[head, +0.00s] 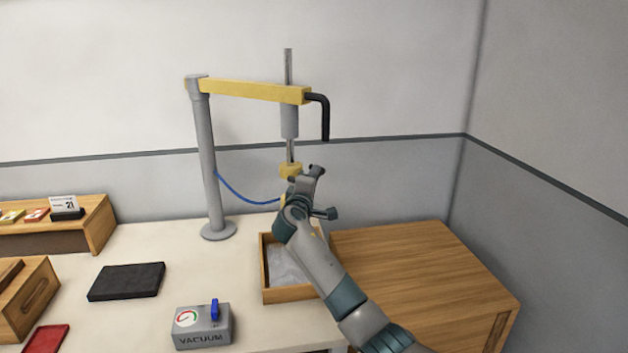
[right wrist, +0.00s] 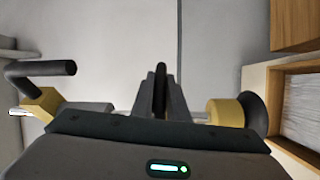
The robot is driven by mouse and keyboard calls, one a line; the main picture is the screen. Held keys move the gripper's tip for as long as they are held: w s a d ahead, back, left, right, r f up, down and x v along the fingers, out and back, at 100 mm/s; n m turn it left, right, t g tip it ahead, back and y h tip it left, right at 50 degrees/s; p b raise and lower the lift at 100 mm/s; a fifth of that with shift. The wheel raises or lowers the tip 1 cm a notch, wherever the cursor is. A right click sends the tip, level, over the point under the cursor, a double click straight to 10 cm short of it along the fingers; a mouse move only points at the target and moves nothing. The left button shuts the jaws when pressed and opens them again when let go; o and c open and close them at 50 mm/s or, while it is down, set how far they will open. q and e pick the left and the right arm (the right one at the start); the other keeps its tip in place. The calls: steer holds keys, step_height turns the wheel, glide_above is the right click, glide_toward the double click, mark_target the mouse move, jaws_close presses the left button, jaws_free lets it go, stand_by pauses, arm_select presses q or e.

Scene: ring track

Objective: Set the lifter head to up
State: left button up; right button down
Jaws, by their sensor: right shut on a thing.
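The lifter has a grey post (head: 210,165), a yellow beam (head: 250,91) and an upright grey rod (head: 289,68). Its yellow head (head: 290,170) hangs on the rod, well below the beam and above a wooden tray. In the right wrist view the yellow head (right wrist: 225,112) ends in a black suction cup (right wrist: 254,112). My right gripper (head: 314,173) is at the head. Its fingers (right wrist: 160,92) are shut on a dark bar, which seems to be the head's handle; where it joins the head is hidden. My left gripper is not in view.
A wooden tray (head: 266,291) with a pale sheet stands below the head, beside a wooden block (head: 420,265). A black crank (head: 325,118) hangs from the beam's end. A blue hose (head: 240,193) runs to the head. The vacuum box (head: 202,336) stands in front on the table.

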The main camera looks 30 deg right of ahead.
steer(key=c, duration=1.7)
jaws_free()
steer(key=shift+c, duration=0.2)
steer(key=shift+s+a+f, duration=0.1)
steer(key=shift+a, duration=0.05)
steer(key=shift+s+a+f+b, duration=0.1)
steer(key=shift+s+a+b, duration=0.2)
steer(key=shift+s+a, duration=0.1)
steer(key=r+b+v, duration=0.1)
steer(key=b+v, duration=0.3)
steer(key=v, duration=1.2)
steer(key=shift+f+b, duration=0.3)
steer(key=shift+f, duration=0.1)
